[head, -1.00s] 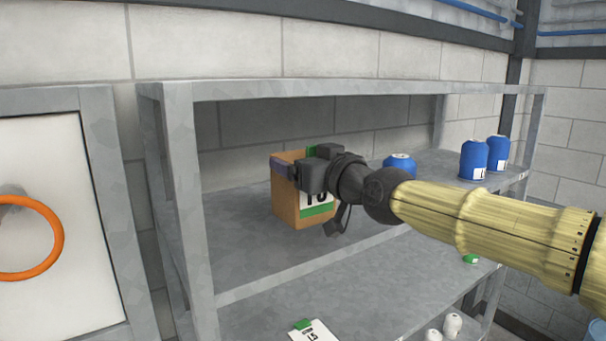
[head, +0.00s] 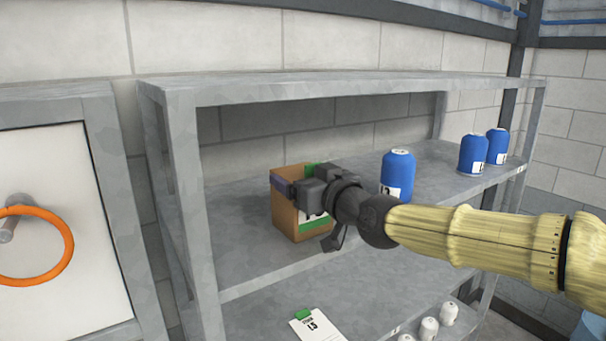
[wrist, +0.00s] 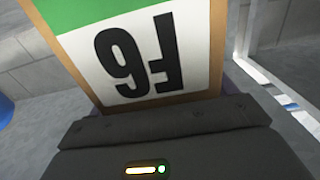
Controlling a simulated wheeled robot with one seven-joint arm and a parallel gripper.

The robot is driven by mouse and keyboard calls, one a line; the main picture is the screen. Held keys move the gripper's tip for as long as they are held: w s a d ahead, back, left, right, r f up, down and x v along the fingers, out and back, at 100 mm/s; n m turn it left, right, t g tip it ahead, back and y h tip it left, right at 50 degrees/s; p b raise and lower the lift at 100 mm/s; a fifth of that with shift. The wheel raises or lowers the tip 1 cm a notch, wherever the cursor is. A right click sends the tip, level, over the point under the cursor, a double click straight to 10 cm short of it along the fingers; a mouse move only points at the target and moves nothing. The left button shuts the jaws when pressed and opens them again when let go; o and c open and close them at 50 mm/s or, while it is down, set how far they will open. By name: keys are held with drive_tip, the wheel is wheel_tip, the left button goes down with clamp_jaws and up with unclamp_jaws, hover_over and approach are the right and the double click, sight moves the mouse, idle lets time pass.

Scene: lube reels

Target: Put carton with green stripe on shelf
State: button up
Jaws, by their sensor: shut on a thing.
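The brown carton (head: 287,216) with a green stripe and a white label is at the left part of the grey shelf's upper board (head: 240,255). My gripper (head: 300,185) is shut on the carton near its top. In the wrist view the carton (wrist: 155,60) fills the top middle, with its label reading upside down and a green band at its corner. The carton looks upright and at or just above the board; I cannot tell if it touches. My gripper hides part of its label.
A blue bottle (head: 397,172) stands on the upper board right of the carton, and two more blue bottles (head: 473,154) stand farther right. The lower board holds a white card (head: 318,325) and white bottles (head: 429,328). A shelf post (head: 190,210) stands left.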

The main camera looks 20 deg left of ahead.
drive_tip(key=shift+f, duration=0.2)
drive_tip(key=o, duration=1.1)
drive_tip(key=shift+r, duration=0.1)
drive_tip(key=shift+o, duration=0.2)
drive_tip(key=shift+r, duration=0.15)
drive_tip(key=shift+d, duration=0.1)
drive_tip(key=shift+b+v, duration=0.7)
drive_tip(key=shift+v, duration=0.15)
drive_tip(key=b+v, duration=0.5)
drive_tip(key=v, duration=0.5)
drive_tip(key=shift+s, duration=0.1)
